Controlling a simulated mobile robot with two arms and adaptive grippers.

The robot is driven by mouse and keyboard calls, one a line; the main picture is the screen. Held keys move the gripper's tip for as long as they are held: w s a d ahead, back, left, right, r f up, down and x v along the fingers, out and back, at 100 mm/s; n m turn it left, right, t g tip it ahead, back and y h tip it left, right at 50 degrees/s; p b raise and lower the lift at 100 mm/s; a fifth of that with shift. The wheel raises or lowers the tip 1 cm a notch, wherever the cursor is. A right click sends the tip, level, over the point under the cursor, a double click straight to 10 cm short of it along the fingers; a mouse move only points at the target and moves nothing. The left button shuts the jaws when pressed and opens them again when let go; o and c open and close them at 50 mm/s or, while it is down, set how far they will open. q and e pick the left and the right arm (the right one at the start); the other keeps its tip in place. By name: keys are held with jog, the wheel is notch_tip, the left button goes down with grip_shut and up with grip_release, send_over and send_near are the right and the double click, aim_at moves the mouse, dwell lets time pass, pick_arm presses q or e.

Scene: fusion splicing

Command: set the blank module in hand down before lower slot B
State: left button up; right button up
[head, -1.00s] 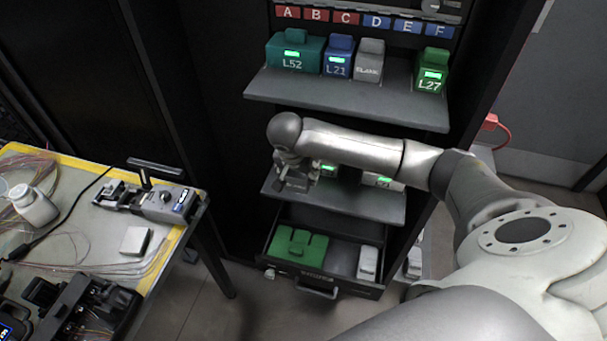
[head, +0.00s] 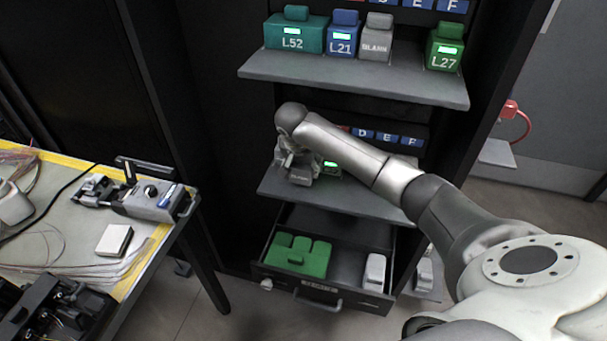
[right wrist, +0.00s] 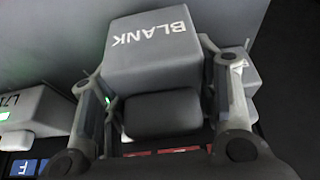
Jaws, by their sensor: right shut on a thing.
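The grey blank module (head: 301,178) is at the left part of the lower shelf (head: 345,201), near its front edge. My right gripper (head: 296,164) holds it from above. In the right wrist view the module (right wrist: 150,48) shows its BLANK label, and my right gripper (right wrist: 160,110) has its fingers on both sides of the dark handle. I cannot tell whether the module touches the shelf. The slot labels (head: 385,136) D, E and F show above the lower shelf; the label for B is hidden behind my arm. My left gripper is not in view.
A module with a green light (head: 331,168) stands just right of the blank. A grey module (right wrist: 30,112) and another (right wrist: 244,75) flank it in the wrist view. The upper shelf (head: 350,82) overhangs with several modules. Below, an open drawer (head: 335,297) holds green and grey modules.

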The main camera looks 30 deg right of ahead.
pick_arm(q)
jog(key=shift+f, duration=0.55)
pick_arm(e)
jog(key=shift+f, duration=0.75)
jog(key=shift+r, duration=0.1)
jog(key=o, duration=1.1)
jog(key=shift+f, duration=0.2)
jog(key=shift+c, duration=0.2)
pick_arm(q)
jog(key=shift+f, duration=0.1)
pick_arm(e)
jog(key=shift+r, duration=0.3)
jog(key=v, duration=1.1)
jog(key=shift+s+a+r, duration=0.15)
jog(key=shift+s+r, duration=0.05)
jog(key=shift+r, duration=0.1)
